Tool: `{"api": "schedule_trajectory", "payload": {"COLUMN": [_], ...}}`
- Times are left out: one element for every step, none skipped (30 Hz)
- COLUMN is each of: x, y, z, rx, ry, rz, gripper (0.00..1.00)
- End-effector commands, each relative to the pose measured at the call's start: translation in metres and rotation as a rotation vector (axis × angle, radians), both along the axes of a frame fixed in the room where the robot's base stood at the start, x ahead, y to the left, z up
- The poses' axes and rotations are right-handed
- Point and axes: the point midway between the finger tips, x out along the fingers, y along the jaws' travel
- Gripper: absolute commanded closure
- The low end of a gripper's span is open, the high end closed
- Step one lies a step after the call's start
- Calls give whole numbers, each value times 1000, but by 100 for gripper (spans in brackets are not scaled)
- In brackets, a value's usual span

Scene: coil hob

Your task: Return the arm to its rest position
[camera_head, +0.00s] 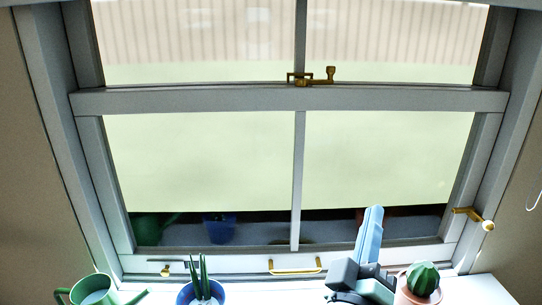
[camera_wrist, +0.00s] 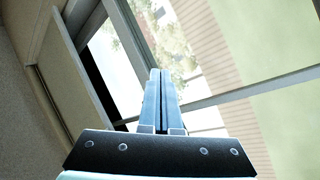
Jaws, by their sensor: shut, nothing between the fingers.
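My gripper (camera_wrist: 160,75) points up the middle of the wrist view, its two pale blue fingers together with nothing between them. In the head view my gripper (camera_head: 375,209) shows at the lower right, raised in front of the lower window pane. Dark and grey parts of my arm show below it at the picture's bottom edge, and the rest of the arm is out of view. The gripper holds nothing.
A cactus in a pink pot (camera_head: 422,282) stands just right of my gripper. A blue pot with a spiky plant (camera_head: 203,291) and a green watering can (camera_head: 98,291) stand further left on the sill. The window has a brass handle (camera_head: 294,266) and a brass latch (camera_head: 467,213).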

Motion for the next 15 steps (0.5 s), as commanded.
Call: {"api": "schedule_trajectory", "payload": {"x": [-4, -7, -13, -18, -25, -35, -43, -52, -64, -73, -81, -92, -100, -106, -114], "y": [15, 23, 34, 44, 54, 66, 76, 85, 98, 106, 114, 124, 130, 135, 141], "z": [44, 65, 93, 114, 134, 159, 176, 192, 212, 225, 236, 249, 257, 264, 271], "rx": [79, 128, 192, 238, 283, 338, 377, 412, 455, 480, 506, 532, 548, 562, 576], "ry": [-106, -158, -225, -274, -319, -377, -415, -450, -491, -517, -539, -563, -577, -589, -602], "rz": [65, 107, 168, 218, 272, 343, 399, 455, 526, 579, 627, 686, 725, 759, 797], "gripper": [100, 100, 100, 100, 100, 100, 100, 100, 100, 100, 100, 100, 100, 100, 100]}}
